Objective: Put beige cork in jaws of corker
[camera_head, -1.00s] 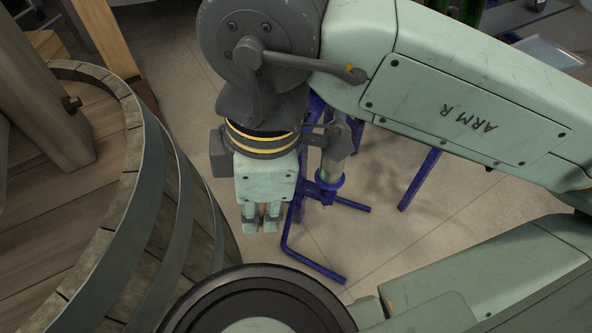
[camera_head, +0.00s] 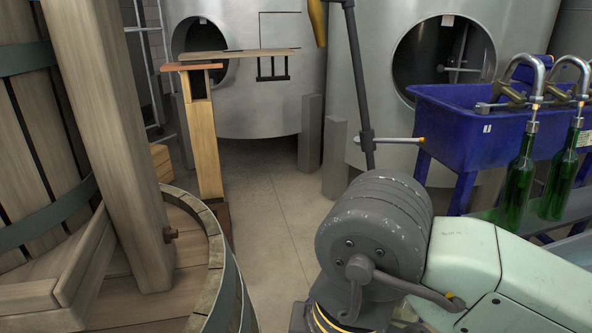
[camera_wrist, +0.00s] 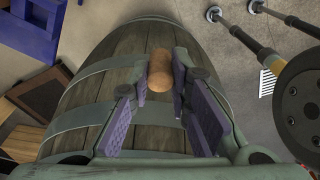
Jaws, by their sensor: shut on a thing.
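A beige-brown cork (camera_wrist: 160,68) is held between the purple-padded fingers of my gripper (camera_wrist: 162,76) in the wrist view. The fingers press on its two sides, with a wooden barrel behind it. In the head view the gripper is below the picture's lower edge; only my arm shows. A dark upright post (camera_head: 358,85) with a side rod and a yellow-orange grip (camera_head: 317,22) stands behind my arm. It looks like the upper part of the corker, though I cannot be sure. No corker jaws can be made out in either view.
A large wooden press (camera_head: 118,140) with a tub fills the left. A wooden stand (camera_head: 204,150) and steel tanks (camera_head: 245,100) are behind. A blue filler trough (camera_head: 470,125) with green bottles (camera_head: 519,178) is at right. Some floor (camera_head: 268,190) is clear in the middle.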

